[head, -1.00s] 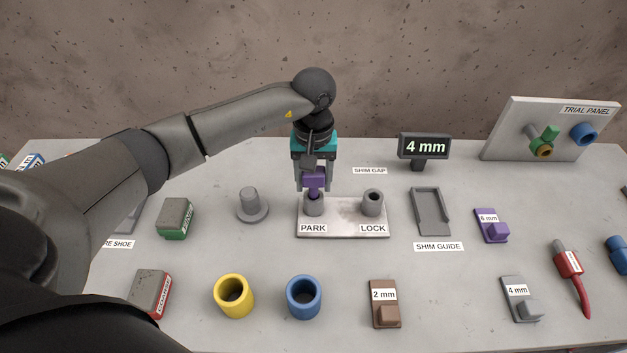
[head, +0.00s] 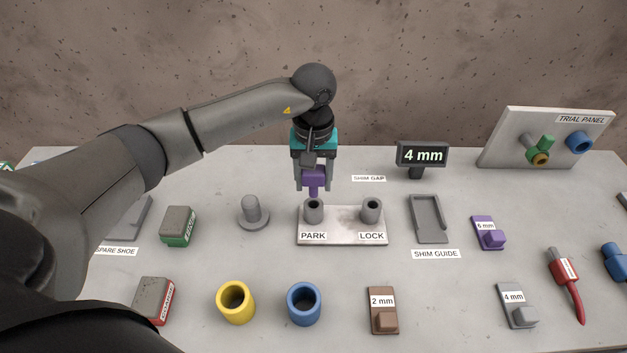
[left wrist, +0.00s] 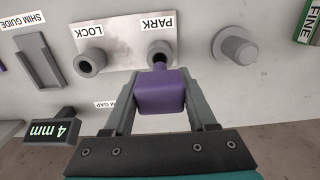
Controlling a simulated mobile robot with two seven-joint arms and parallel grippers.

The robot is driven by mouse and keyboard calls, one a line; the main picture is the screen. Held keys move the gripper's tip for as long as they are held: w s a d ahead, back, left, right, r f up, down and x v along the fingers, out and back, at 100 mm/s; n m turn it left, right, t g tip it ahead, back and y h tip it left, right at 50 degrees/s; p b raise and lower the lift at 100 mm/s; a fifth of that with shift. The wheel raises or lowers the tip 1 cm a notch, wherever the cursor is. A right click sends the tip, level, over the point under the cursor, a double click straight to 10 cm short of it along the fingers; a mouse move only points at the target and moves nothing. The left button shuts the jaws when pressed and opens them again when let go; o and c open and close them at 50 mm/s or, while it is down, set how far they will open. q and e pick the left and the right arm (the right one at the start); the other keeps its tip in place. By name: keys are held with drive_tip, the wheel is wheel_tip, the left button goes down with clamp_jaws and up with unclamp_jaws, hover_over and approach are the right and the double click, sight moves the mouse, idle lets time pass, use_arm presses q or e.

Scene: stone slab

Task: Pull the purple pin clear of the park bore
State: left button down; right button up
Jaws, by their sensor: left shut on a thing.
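The purple pin (head: 314,180) is held upright by its block-shaped head between the fingers of my left gripper (head: 313,186). In the left wrist view the purple pin (left wrist: 160,95) sits between both fingers, its narrow end pointing at the park bore (left wrist: 161,51). In the head view the pin is above the park bore (head: 313,213), whose dark opening shows below it. The pin's lower end looks just above the rim; the exact gap is hard to tell. The lock bore (head: 371,213) is empty, on the same plate (head: 343,236). My right gripper is not in view.
A grey peg on a round base (head: 253,213) stands left of the plate. The shim guide (head: 429,220) lies to the right, and the 4 mm display (head: 423,158) stands behind.

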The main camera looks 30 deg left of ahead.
use_arm(q)
drive_tip(key=shift+r+p, duration=1.1)
drive_tip(key=shift+r, duration=1.15)
